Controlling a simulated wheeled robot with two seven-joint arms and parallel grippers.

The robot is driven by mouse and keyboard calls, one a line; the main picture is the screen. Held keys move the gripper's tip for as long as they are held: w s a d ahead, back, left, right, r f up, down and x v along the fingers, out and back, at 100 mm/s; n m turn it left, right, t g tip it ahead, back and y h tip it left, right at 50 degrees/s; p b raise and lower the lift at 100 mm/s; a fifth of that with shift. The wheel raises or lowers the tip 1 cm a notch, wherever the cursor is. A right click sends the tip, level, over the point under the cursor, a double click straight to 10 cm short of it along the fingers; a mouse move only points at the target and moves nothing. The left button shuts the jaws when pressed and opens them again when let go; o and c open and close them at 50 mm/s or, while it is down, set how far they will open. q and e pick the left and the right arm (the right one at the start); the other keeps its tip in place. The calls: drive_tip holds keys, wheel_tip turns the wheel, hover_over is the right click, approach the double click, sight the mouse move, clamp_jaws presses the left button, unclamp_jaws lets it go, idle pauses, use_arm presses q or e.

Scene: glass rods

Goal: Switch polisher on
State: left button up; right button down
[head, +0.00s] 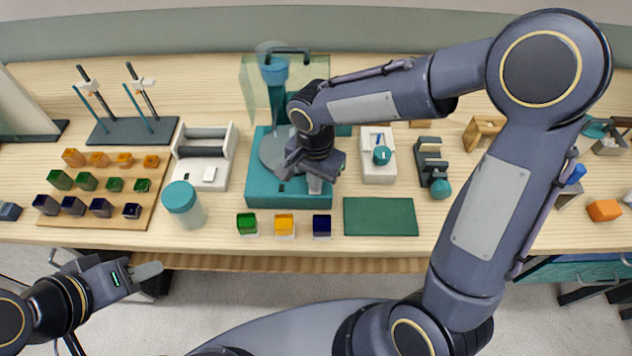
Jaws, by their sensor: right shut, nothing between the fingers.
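The polisher (268,198) is a teal machine with a grey disc and a clear shield behind it, near the middle of the bench. My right gripper (315,185) points down over the front right part of its base. It is shut with nothing in it. It hides that part of the base, and any switch under it; I cannot tell whether the fingertips touch the polisher. My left gripper (147,271) is at the lower left, off the bench's front edge and away from the polisher. Its jaw opening cannot be made out.
A teal-lidded jar (184,205) stands left of the polisher. Small green, amber and dark blue blocks (284,224) sit in front of it. A dark green mat (381,217) lies to the right. A wooden tray (120,214) of coloured blocks is on the left.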

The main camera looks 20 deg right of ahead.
drive_tip(key=shift+f, duration=0.25)
drive_tip(key=shift+r, duration=0.1)
drive_tip(key=shift+r+p, duration=2.3)
drive_tip(key=shift+r, duration=1.2)
drive_tip(key=s+d+r+n+t+y, duration=0.2)
drive_tip(key=s+d+r+n, duration=0.1)
drive_tip(key=s, duration=0.5)
drive_tip(key=s+d+r+n+t+y, duration=0.1)
drive_tip(key=s+d+r+n+t, duration=0.2)
drive_tip(key=s+d, duration=0.3)
drive_tip(key=shift+s+r+n+t+y, duration=0.35)
drive_tip(key=shift+s+r+n, duration=0.45)
drive_tip(key=shift+s, duration=0.3)
